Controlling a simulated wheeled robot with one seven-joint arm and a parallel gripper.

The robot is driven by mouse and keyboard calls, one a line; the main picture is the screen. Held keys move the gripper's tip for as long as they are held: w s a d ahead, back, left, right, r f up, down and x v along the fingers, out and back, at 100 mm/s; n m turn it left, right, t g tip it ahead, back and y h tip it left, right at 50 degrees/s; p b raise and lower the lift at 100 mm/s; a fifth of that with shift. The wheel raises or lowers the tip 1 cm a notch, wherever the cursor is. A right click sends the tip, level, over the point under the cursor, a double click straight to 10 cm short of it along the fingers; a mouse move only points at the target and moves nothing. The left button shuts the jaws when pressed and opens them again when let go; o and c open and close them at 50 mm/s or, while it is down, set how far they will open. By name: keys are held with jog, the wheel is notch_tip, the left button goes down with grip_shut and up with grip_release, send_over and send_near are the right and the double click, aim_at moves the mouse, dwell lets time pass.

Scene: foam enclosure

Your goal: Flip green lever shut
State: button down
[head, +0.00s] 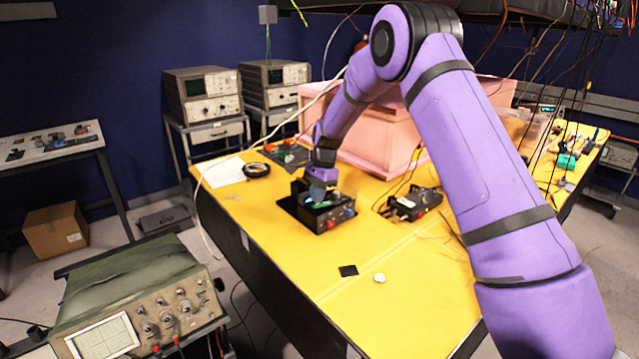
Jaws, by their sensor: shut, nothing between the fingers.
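My gripper (318,193) is at the end of the purple arm, pointing down over a black box (335,218) on the yellow table. Its fingers are shut and seem empty, and they are small and partly blurred here. A small green part (315,217) shows inside the black box, just below the fingertips. I cannot tell for sure whether it is the green lever, which way it is tilted, or whether the fingers touch it. Red knobs are on the box's front face.
A second black device (412,204) with cables stands to the right. A pink foam enclosure (375,130) stands behind. A black cable coil (257,169) lies at the left. A black square (348,270) and a white disc (379,278) lie in front, with bare yellow table (290,290) around them.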

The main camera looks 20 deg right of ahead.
jog(key=shift+f, duration=0.3)
jog(key=shift+a, duration=0.1)
jog(key=shift+s+a+f+t+h, duration=0.35)
jog(key=shift+f+h, duration=0.2)
jog(key=shift+h, duration=0.25)
jog(key=shift+d+f, duration=0.15)
jog(key=shift+w+d+r, duration=0.1)
jog(key=shift+w+d, duration=0.05)
jog(key=shift+d, duration=0.3)
jog(key=shift+w+d+r, duration=0.1)
jog(key=shift+w+d, duration=0.05)
jog(key=shift+d, duration=0.3)
jog(key=shift+r, duration=0.1)
